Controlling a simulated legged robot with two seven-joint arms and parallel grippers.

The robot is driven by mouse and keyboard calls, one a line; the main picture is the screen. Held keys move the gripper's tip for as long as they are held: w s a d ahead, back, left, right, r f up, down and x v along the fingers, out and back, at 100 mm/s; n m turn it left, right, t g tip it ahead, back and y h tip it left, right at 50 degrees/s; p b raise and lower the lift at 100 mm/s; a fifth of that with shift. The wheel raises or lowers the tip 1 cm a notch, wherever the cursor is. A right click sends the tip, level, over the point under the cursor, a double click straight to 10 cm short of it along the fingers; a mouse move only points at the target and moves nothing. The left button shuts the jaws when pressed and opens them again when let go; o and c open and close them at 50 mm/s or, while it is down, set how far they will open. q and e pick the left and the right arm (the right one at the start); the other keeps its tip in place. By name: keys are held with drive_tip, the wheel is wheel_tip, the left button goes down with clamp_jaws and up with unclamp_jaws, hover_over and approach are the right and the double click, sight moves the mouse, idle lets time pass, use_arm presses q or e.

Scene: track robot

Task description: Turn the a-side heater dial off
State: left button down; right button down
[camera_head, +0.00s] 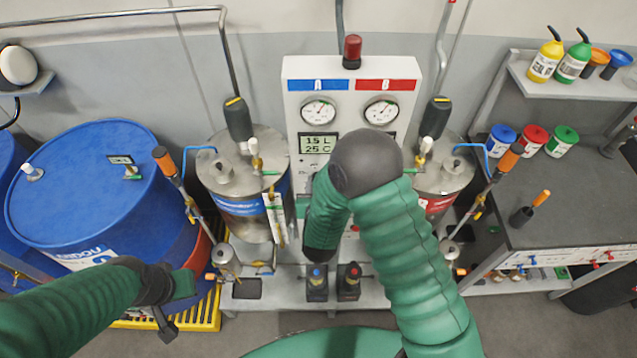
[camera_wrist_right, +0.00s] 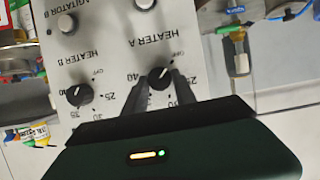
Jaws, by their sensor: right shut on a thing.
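The heater A dial (camera_wrist_right: 160,77), a black knob, is on the white control panel, with OFF and temperature numbers printed around it. My right gripper (camera_wrist_right: 163,84) is shut on this dial, one dark finger on each side. A small pale mark shows on the knob's upper side, but I cannot read its exact setting. In the head view, the panel (camera_head: 352,72) stands in the middle, and my right arm hides the dial and the gripper's fingers. My left gripper (camera_head: 165,325) hangs at the lower left, away from the panel; its jaw state is unclear.
The heater B dial (camera_wrist_right: 79,95) and an agitator knob (camera_wrist_right: 66,22) are close by on the panel. Metal tanks (camera_head: 240,165) flank the panel. A blue drum (camera_head: 85,180) stands at left and a grey workbench (camera_head: 575,200) at right.

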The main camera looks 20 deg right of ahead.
drive_tip(key=shift+s+f, duration=0.2)
drive_tip(key=shift+f, duration=0.15)
drive_tip(key=c, duration=1.4)
unclamp_jaws()
drive_tip(key=o, duration=0.4)
drive_tip(key=shift+w+r, duration=0.15)
drive_tip(key=shift+w, duration=0.05)
drive_tip(key=p+v, duration=0.6)
drive_tip(key=v, duration=1.1)
drive_tip(key=shift+a, duration=0.1)
drive_tip(key=shift+w, duration=0.15)
